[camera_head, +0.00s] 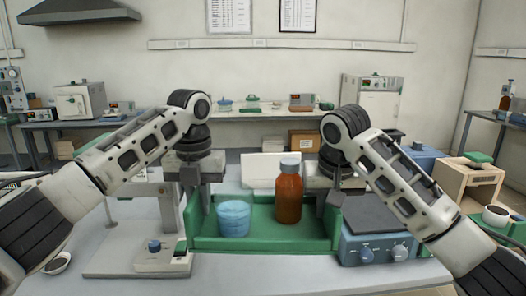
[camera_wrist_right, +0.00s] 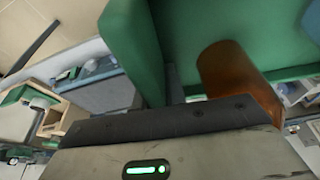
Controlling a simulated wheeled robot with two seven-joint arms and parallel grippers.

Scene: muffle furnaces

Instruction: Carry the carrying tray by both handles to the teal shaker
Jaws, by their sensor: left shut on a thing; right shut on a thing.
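The green carrying tray (camera_head: 265,243) is in front of me in the head view, holding a light-blue lidded tub (camera_head: 233,219) and an upright brown bottle with a grey cap (camera_head: 288,195). My left gripper (camera_head: 202,205) is shut at the tray's left end; my right gripper (camera_head: 327,205) is shut at its right end. The handles are mostly hidden by the grippers. The right wrist view shows the green tray wall (camera_wrist_right: 133,45) and part of the brown bottle (camera_wrist_right: 235,75) close up. A teal-blue box with knobs and a dark flat top (camera_head: 375,247), apparently the shaker, stands just right of the tray.
A white-based instrument with a blue knob (camera_head: 140,257) stands close left of the tray. A pale box (camera_head: 265,168) is behind it. A wooden stand (camera_head: 470,180) is at the right.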

